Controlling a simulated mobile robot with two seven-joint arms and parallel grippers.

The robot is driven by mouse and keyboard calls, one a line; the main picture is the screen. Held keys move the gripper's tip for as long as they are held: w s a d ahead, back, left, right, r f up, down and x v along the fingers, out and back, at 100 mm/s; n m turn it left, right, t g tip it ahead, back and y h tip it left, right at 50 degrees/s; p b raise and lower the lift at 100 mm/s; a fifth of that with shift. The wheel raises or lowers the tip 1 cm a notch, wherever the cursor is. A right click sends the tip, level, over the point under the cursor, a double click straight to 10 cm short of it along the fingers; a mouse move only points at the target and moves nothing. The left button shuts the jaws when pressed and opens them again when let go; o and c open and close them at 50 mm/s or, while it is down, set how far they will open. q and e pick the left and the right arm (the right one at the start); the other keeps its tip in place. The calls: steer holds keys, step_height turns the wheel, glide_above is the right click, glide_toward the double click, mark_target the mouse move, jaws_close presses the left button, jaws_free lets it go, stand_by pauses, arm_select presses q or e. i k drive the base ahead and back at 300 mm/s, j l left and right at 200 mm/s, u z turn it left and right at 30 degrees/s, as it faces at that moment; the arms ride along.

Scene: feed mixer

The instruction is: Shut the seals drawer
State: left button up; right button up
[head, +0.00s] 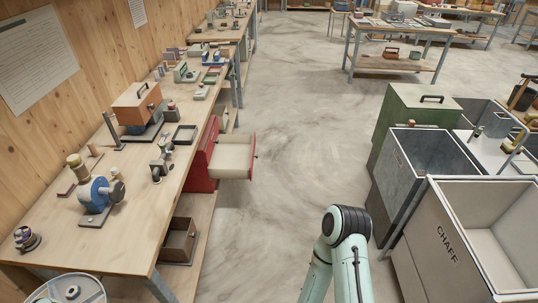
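An open drawer (234,157) sticks out to the right from a red cabinet (203,162) under the long workbench on the left. The drawer has a pale inside that looks empty and a thin red front with a small handle facing the aisle. No label on it can be read, so I cannot tell by writing that it is the seals drawer. A folded pale green arm of mine (345,240) shows at the bottom, well to the right of the drawer and apart from it. Neither of my grippers is in view.
The wooden workbench (130,222) carries a blue vise, an orange box and small parts. An open box (180,242) sits on its lower shelf. A CHAFF bin (443,243) and a grey bin stand at right. The concrete floor (300,130) between is clear.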

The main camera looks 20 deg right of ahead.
mark_target(233, 156)
steer(key=l+z, duration=0.15)
steer(key=l, duration=0.35)
steer(key=i+l+z, duration=0.1)
steer(key=l, duration=0.4)
steer(key=i+l+u, duration=0.1)
steer(key=u, duration=0.2)
steer(key=i+l+u, duration=0.25)
steer(key=u, duration=0.25)
steer(key=i+l+u, duration=0.3)
steer(key=l+u, duration=0.2)
steer(key=i+l+u, duration=0.1)
steer(key=l, duration=0.2)
steer(key=i+l+u, duration=0.1)
steer(key=l, duration=0.2)
steer(key=i+l+u, duration=0.15)
steer(key=l, duration=0.2)
steer(key=i+l, duration=0.15)
steer(key=l, duration=0.25)
steer(key=i+l, duration=0.1)
steer(key=l, duration=0.3)
steer(key=i+l, duration=0.15)
steer(key=l, duration=0.25)
steer(key=i+l, duration=0.15)
steer(key=l, duration=0.2)
steer(key=i+l, duration=0.1)
steer(key=l, duration=0.3)
steer(key=u, duration=0.05)
